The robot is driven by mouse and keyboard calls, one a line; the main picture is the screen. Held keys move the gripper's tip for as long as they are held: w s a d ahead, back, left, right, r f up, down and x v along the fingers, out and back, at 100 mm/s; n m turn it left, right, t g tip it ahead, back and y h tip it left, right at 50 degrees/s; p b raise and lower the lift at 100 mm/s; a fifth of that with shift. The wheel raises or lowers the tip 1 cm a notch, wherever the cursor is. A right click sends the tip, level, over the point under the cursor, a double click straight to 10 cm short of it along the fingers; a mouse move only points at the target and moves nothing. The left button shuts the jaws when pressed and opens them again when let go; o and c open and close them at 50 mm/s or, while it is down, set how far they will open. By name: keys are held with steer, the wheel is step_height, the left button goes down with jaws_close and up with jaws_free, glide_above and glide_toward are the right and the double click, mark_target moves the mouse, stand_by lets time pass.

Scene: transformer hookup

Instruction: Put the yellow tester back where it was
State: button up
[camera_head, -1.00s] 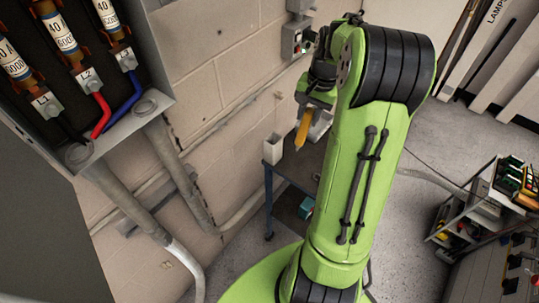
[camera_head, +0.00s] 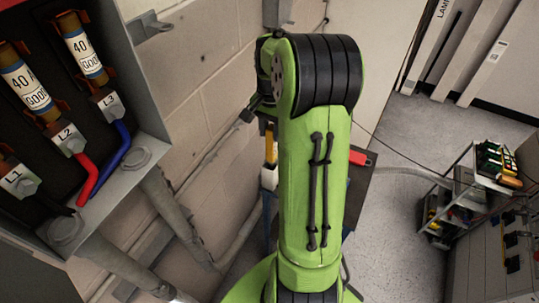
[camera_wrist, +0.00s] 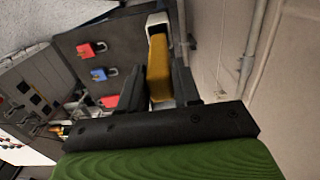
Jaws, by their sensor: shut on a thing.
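The yellow tester (camera_wrist: 158,68) is between the two dark fingers of my gripper (camera_wrist: 158,88), which is shut on it. In the head view only a strip of the tester (camera_head: 270,147) shows at the left edge of my green arm, and the gripper is mostly hidden behind the arm. A white open holder (camera_head: 268,178) is right below the tester there. In the wrist view the white holder (camera_wrist: 157,20) is at the far end of the tester. I cannot tell whether the tester's tip is inside it.
A dark table top (camera_wrist: 95,48) bears red (camera_wrist: 90,49) and blue (camera_wrist: 103,75) padlocks. The block wall with conduits (camera_head: 180,215) is close on the left, below the open fuse box (camera_head: 130,178). A loaded cart (camera_head: 462,190) stands right, with clear floor (camera_head: 410,140) before it.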

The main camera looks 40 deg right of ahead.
mark_target(270, 149)
step_height(270, 149, down, 8)
steer(key=shift+f+b, duration=0.1)
steer(key=shift+b, duration=0.35)
steer(key=o, duration=1.1)
steer(key=shift+c, duration=0.2)
